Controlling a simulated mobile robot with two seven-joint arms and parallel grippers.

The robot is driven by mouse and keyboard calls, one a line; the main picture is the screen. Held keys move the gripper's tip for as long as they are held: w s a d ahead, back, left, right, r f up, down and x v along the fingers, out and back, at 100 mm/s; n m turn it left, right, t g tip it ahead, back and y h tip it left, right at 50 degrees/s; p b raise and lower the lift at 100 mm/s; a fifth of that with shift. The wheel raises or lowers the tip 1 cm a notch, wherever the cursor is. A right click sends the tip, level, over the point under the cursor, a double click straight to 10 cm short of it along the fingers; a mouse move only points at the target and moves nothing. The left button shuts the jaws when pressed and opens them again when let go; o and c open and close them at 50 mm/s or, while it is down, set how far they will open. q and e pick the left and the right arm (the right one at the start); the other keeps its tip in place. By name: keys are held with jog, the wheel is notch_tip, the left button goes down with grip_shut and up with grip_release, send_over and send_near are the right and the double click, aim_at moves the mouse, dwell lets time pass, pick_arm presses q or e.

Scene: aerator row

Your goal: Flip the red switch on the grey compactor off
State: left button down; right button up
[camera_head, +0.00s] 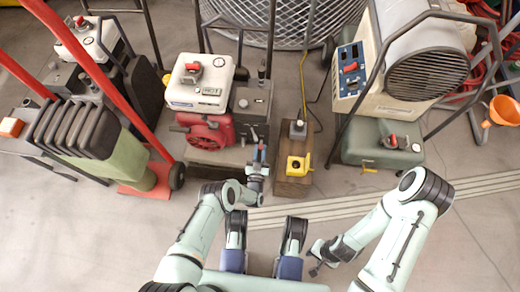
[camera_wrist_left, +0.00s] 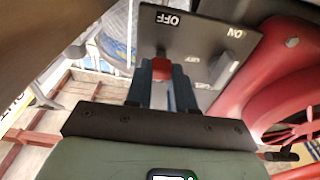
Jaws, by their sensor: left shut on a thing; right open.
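A grey boxy unit (camera_head: 252,103), which I take for the grey compactor, stands beside a red engine with a white tank. Its dark panel (camera_wrist_left: 190,40) shows in the left wrist view, upside down, with OFF at left and ON at right. A red switch (camera_wrist_left: 160,66) sits on it, just below the word OFF. My left gripper (camera_head: 258,158) is at the unit's front; its fingers (camera_wrist_left: 161,78) are shut on the red switch. They hide most of the switch, so I cannot tell its tilt. My right gripper (camera_head: 317,262) is open and empty, low over the floor.
The red engine (camera_head: 207,132) stands close left of the unit. A yellow box (camera_head: 299,165) on a wooden block is to the right. A green tank (camera_head: 380,143) lies under a heater (camera_head: 427,62). A red hand truck (camera_head: 140,135) stands left.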

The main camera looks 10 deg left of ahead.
pick_arm(q)
jog(key=shift+f+t, duration=0.3)
jog(key=shift+t, duration=0.3)
dwell(0.3)
jog(key=c, duration=1)
grip_release()
jog(key=shift+o, duration=0.2)
